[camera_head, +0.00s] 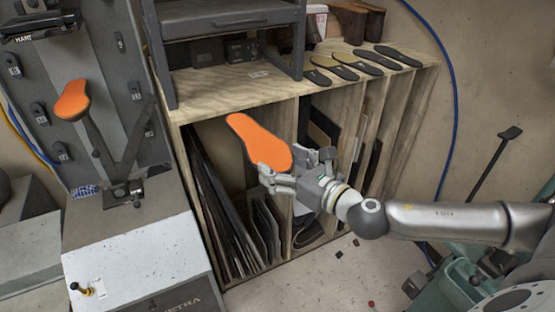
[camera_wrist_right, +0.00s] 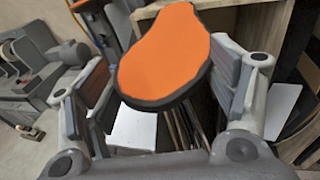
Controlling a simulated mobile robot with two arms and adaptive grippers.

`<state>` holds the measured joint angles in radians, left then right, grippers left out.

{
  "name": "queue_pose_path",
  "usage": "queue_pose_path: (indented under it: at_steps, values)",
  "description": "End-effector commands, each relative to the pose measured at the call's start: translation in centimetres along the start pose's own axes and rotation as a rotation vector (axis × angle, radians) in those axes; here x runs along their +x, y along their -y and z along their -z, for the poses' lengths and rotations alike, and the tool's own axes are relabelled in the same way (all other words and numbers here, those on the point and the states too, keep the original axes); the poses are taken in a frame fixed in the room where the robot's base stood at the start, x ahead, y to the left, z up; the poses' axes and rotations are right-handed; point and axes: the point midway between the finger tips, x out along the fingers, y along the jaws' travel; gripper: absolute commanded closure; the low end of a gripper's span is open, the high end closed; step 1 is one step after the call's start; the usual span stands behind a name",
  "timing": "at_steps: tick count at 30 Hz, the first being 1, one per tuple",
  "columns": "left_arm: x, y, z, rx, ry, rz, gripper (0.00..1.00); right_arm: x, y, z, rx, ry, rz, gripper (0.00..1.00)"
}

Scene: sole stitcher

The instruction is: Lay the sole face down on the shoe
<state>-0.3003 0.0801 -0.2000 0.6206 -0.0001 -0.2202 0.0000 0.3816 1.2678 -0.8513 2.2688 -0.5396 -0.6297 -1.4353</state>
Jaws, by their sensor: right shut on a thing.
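The sole (camera_head: 255,140) is held above the floor in front of the wooden rack, its orange face turned up. In the right wrist view, the sole (camera_wrist_right: 165,50) has a dark rim and its near end lies between the fingers. My right gripper (camera_head: 282,178) is shut on that near end; the far end points up and left, away from the fingers. The shoe (camera_head: 73,100), with an orange upper face and a dark side, sits on a grey post at the left, well apart from the sole. My left gripper is not in view.
The wooden rack (camera_head: 260,101) stands behind the sole, with upright sheets inside and several dark soles (camera_head: 345,72) on top. A grey-white machine base (camera_head: 130,255) stands below the shoe. A green machine (camera_head: 460,285) is at lower right.

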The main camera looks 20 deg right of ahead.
Motion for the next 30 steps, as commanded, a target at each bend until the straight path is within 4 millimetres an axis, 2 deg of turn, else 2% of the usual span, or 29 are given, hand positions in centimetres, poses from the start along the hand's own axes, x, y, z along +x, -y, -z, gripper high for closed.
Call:
queue_pose_path:
  at_steps: [8, 30]
  values:
    - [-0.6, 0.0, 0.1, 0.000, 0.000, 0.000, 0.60, -0.2, -0.1, -0.7, -0.001, 0.001, 0.000, 0.63]
    - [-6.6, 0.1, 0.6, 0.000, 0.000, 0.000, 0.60, -4.4, -1.1, -8.3, -0.002, 0.001, 0.000, 0.63]
